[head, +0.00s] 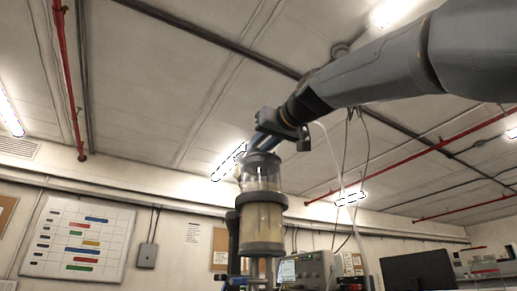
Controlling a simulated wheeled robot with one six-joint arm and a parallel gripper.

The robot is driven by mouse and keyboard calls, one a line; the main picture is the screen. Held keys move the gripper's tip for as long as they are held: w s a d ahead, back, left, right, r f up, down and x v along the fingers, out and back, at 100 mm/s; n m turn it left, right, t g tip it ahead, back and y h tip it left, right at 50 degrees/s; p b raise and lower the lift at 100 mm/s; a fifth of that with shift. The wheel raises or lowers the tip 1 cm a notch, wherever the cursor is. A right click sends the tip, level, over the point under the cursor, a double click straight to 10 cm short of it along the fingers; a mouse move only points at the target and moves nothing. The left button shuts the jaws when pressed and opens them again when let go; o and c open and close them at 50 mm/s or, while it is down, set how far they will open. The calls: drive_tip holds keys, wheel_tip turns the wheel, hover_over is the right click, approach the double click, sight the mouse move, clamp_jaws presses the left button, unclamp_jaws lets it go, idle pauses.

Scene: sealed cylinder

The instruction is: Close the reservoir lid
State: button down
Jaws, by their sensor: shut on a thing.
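The reservoir (262,222) is an upright cylinder near the middle of the head view. It has a clear upper section, a dark grey collar and a cloudy, yellowish lower section above a grey base. The dark grey lid (263,158) shows at the top of the clear section. It appears to meet the rim, but I cannot tell whether it is fully seated. My gripper (262,143) comes down from the upper right, tilted, with its bluish fingers at the lid. It is shut on the lid. The contact between the fingers and lid is small and partly hidden.
A grey instrument (305,269) with a screen stands behind the reservoir to the right. A dark monitor (419,271) is farther right. A whiteboard chart (78,240) hangs on the left wall. A thin pale cable hangs just right of the reservoir.

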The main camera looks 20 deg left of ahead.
drive_tip(key=c, duration=1.8)
unclamp_jaws()
drive_tip(key=shift+c, duration=0.2)
drive_tip(key=b+v, duration=0.2)
drive_tip(key=v, duration=0.5)
drive_tip(key=shift+s+d, duration=0.25)
drive_tip(key=shift+s, duration=0.05)
